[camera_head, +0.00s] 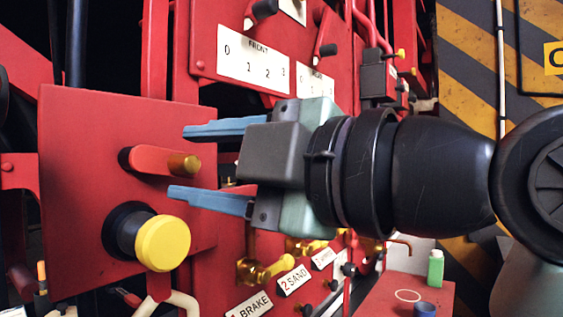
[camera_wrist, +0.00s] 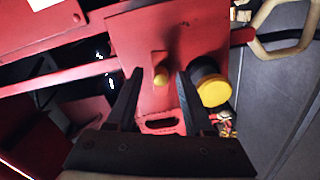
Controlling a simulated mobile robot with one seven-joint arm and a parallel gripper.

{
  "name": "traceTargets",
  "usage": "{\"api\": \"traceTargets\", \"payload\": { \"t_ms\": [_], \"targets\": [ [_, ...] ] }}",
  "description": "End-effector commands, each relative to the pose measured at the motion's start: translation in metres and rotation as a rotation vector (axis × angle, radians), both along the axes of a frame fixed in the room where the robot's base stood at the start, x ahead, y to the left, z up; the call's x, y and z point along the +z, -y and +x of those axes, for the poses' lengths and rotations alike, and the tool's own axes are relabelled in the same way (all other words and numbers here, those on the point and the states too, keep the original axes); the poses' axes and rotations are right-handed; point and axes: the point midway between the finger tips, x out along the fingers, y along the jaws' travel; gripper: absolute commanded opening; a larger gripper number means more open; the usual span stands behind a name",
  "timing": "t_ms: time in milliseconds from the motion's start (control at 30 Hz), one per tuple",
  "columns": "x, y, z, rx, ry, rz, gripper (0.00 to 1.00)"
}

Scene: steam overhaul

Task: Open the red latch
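The red latch (camera_head: 160,162) is a red lever on a black pivot with a brass knob at its right end. It is mounted on a red square panel (camera_head: 85,190) and lies almost level in the head view. In the wrist view the latch's knob (camera_wrist: 159,80) sits between my fingers, further out on the panel. My gripper (camera_head: 178,162) has its two blue fingers spread wide, one above and one below the latch's height. It also shows in the wrist view (camera_wrist: 158,82), open with nothing held. I cannot tell how far the fingertips are from the panel.
A yellow push button (camera_head: 162,243) on a black collar is just below the latch, close to the lower finger. Labelled control plates (camera_head: 253,58) are above. Brass valves (camera_head: 262,270) and a green bottle (camera_head: 435,268) on a red ledge are lower right.

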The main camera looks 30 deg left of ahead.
Motion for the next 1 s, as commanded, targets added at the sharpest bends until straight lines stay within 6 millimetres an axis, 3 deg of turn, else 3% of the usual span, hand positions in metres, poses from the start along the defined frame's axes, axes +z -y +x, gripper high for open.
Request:
{"api": "traceTargets", "payload": {
  "t_ms": [367, 800, 1000],
  "targets": [
    [-0.001, 0.009, 0.0, 0.0, -0.001, 0.0, 0.52],
    [-0.001, 0.099, -0.007, -0.003, -0.001, 0.001, 0.52],
    [-0.001, 0.124, -0.01, -0.001, 0.0, 0.0, 0.52]
  ]
}}
